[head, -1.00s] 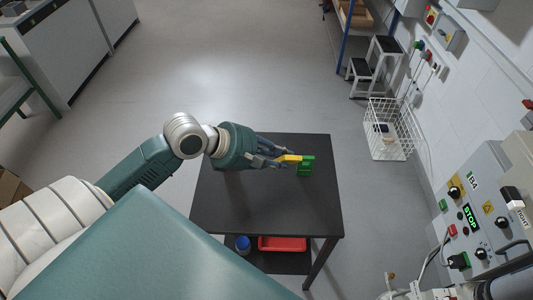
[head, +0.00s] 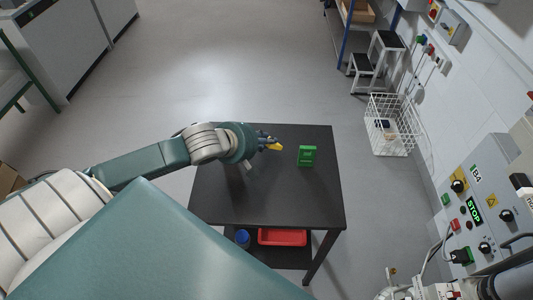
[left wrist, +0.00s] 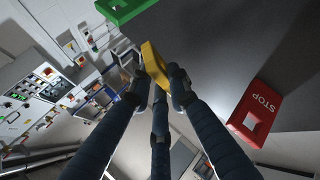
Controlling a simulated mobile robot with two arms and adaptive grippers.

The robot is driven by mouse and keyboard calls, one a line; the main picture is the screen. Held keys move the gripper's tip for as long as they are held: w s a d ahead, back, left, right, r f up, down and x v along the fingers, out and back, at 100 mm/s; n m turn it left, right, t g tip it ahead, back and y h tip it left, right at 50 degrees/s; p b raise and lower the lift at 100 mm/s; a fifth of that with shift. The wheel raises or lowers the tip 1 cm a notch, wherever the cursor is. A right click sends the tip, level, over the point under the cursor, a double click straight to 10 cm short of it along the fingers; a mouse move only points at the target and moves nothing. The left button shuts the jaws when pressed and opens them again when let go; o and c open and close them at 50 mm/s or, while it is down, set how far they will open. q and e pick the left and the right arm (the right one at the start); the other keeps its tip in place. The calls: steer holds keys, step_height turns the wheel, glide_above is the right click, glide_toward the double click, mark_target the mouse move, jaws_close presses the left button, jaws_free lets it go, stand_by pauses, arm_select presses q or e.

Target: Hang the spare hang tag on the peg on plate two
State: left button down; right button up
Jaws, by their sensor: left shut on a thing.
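My left gripper (head: 271,145) is shut on a yellow tag (head: 275,148) above the dark table. In the left wrist view the fingertips (left wrist: 160,85) close on the yellow tag (left wrist: 154,64), which is tilted. A green tag (head: 307,155) with a square opening lies on the table to the right of the gripper, apart from it. Its edge shows at the top of the left wrist view (left wrist: 122,8). A red tag marked STOP (left wrist: 258,112) with a square hole shows in the left wrist view. I cannot make out plate two or its peg.
The table (head: 270,205) is mostly bare on top. Its lower shelf holds a red tray (head: 282,237) and a blue item (head: 242,237). A control panel (head: 480,205) with knobs and a lit STOP display stands at right. A wire basket (head: 390,125) stands on the floor.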

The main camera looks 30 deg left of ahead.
arm_select(q)
step_height(320, 180, down, 4)
steer(key=b, duration=0.3)
steer(key=shift+b, duration=0.35)
steer(key=shift+f, duration=1.05)
steer(key=c, duration=1.8)
jaws_free()
